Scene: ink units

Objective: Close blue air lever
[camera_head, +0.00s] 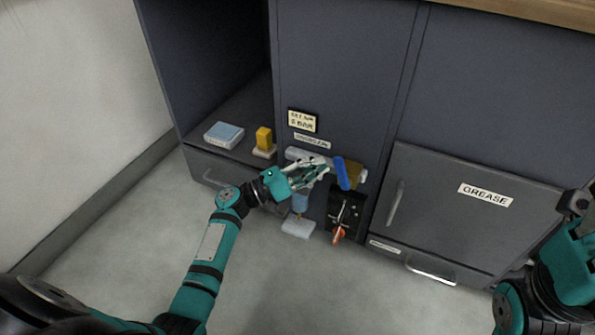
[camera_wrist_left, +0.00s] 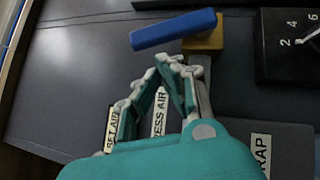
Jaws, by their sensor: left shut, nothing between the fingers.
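The blue air lever (camera_head: 342,173) sits on a brass valve body (camera_head: 355,174) on the front of the dark cabinet. In the head view the lever is tilted, close to vertical. In the left wrist view the blue lever (camera_wrist_left: 174,29) runs across the top, with the brass body (camera_wrist_left: 204,38) at its right end. My left gripper (camera_head: 325,166) is shut and empty, just left of the lever. In the left wrist view its fingertips (camera_wrist_left: 170,60) are close to the lever; I cannot tell whether they touch it. My right gripper's fingers are not in view.
A black gauge box (camera_head: 345,212) with an orange-tipped part sits below the valve. A GREASE door (camera_head: 470,208) with a handle is to the right. An open compartment at left holds a blue box (camera_head: 224,134) and a yellow block (camera_head: 263,138). The floor in front is clear.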

